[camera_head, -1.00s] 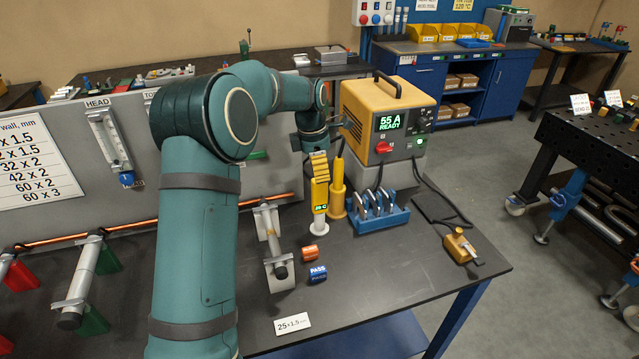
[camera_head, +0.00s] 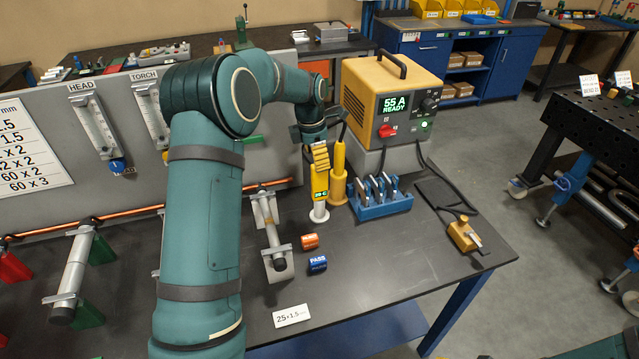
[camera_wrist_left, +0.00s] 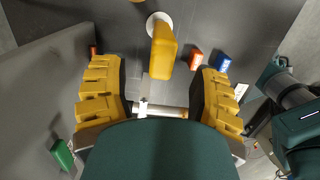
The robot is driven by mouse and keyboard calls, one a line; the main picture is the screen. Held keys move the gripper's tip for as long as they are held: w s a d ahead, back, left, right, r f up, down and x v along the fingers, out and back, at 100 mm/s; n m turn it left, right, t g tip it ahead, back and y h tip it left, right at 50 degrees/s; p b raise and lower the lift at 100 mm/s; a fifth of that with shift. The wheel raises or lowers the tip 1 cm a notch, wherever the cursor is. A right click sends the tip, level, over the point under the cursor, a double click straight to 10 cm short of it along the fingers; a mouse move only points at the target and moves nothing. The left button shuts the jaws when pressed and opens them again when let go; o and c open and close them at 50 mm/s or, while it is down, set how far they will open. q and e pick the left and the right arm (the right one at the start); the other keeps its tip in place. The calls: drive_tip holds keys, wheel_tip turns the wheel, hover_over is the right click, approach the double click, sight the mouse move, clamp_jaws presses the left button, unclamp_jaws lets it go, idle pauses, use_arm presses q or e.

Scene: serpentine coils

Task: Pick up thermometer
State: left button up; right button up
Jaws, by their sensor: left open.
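The thermometer (camera_head: 320,185) is a yellow upright device with a small green display, standing on a round white foot on the dark bench. In the left wrist view the thermometer (camera_wrist_left: 163,48) shows from above, between the fingertips, with clear gaps to both fingers. My left gripper (camera_head: 316,156) is at its upper end in the head view, with a ribbed yellow finger partly hiding its top. In the left wrist view my left gripper (camera_wrist_left: 159,72) is open and empty. My right gripper is not in view.
A yellow cylinder (camera_head: 338,172) stands close to the right of the thermometer. A blue rack (camera_head: 383,205) and a yellow power unit (camera_head: 385,100) stand further right. An orange block (camera_head: 310,241), a blue block (camera_head: 317,264) and a clamped tube (camera_head: 272,235) are in front.

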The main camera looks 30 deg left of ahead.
use_arm(q)
hover_over(320, 192)
drive_tip(key=w, duration=0.1)
drive_tip(key=shift+a+f, duration=0.2)
drive_tip(key=shift+f, duration=1.15)
drive_tip(key=shift+a+f, duration=0.2)
drive_tip(key=shift+f, duration=1.1)
clamp_jaws()
